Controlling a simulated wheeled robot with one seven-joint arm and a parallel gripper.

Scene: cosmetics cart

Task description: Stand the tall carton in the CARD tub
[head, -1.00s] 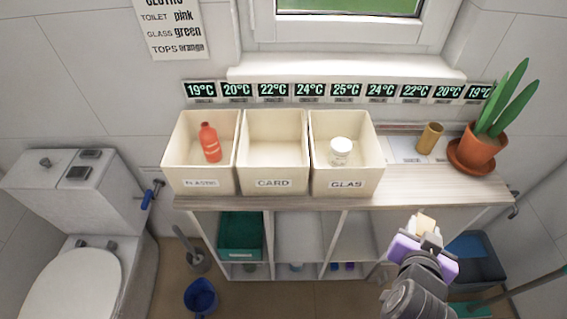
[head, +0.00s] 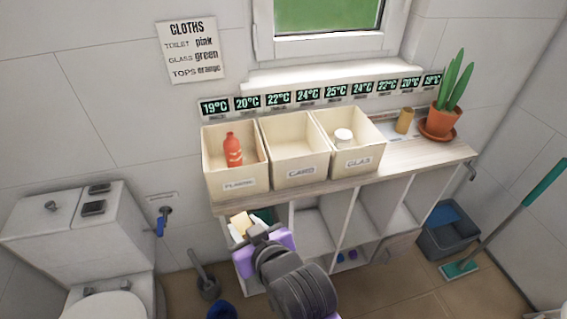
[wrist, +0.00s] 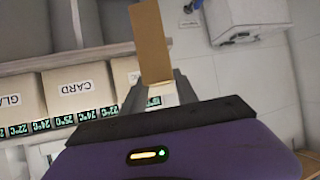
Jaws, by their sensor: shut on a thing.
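My gripper (head: 256,236) is in front of the shelf unit's left end, below the PLASTIC tub. It is shut on the tall carton (wrist: 150,42), a plain tan box that sticks out beyond the fingers in the wrist view. In the head view the carton (head: 240,222) shows small and partly hidden by the gripper. The CARD tub (head: 302,173), cream with a front label, is the middle of three on the counter and looks empty. It lies up and right of my gripper, well apart from the carton. It also shows in the wrist view (wrist: 78,102).
The PLASTIC tub (head: 238,186) holds a red bottle (head: 233,149). The GLAS tub (head: 358,163) holds a white jar (head: 343,137). A tan cylinder (head: 404,120) and a potted plant (head: 439,122) stand right on the counter. A toilet (head: 84,240) is at left.

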